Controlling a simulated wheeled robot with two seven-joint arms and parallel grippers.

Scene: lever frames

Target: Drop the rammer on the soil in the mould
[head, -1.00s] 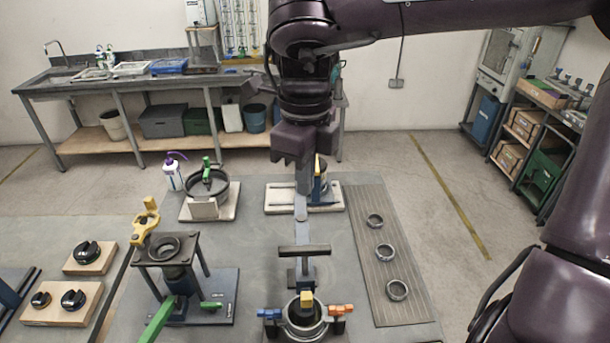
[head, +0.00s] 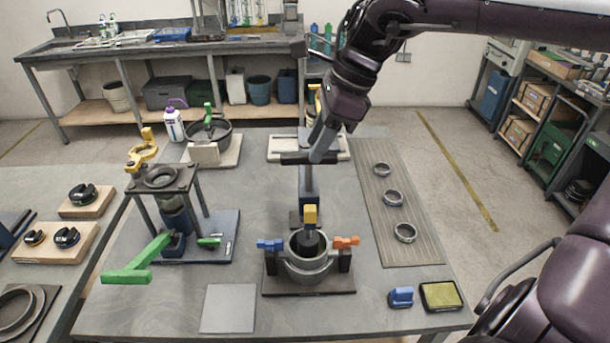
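The mould (head: 308,270) is a grey ring-topped cylinder on a dark base plate, between a blue clamp (head: 270,245) and an orange clamp (head: 346,242). The rammer (head: 307,185) stands upright behind and over it, with a black crossbar handle (head: 296,159) on top and a yellow block (head: 310,214) in front. A dark foot (head: 308,243) shows inside the mould's mouth; the soil cannot be made out. My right gripper (head: 319,157) comes down tilted from upper right, and its tip overlaps the crossbar. Its fingers show edge-on, so their gap is hidden. My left gripper is out of view.
A jack stand (head: 175,190) with a long green lever (head: 140,262) stands left of the mould. A grey plate (head: 229,308), blue block (head: 400,298) and yellow-topped tray (head: 441,296) lie at the front. Several rings lie on the ribbed mat (head: 412,240) at right.

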